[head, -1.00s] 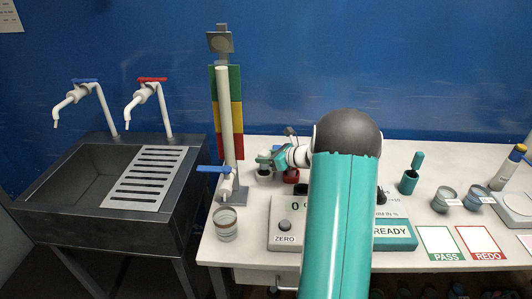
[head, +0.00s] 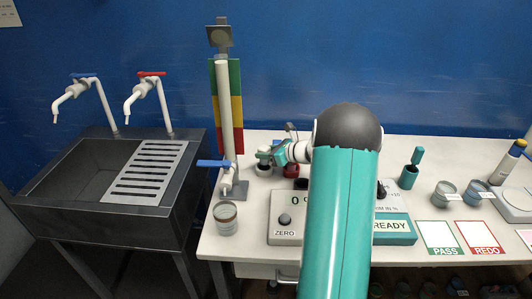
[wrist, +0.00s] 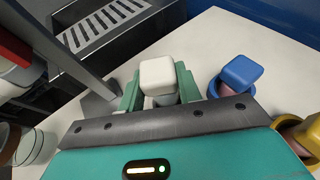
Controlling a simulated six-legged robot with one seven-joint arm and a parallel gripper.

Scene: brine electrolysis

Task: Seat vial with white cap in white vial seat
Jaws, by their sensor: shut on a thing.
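The vial with the white cap (wrist: 158,74) is upright between the green fingers of my gripper (wrist: 158,88) in the wrist view. My gripper is shut on it; the cap hides most of the vial and what is below it. In the head view my gripper (head: 270,156) is at the back of the table, left of my arm.
A blue-capped vial (wrist: 240,74) stands close right of my gripper, with a yellow holder (wrist: 302,138) farther right. The stand with the coloured strip (head: 227,110) rises at left, a jar (head: 226,217) at its foot. The meter (head: 285,222) is in front.

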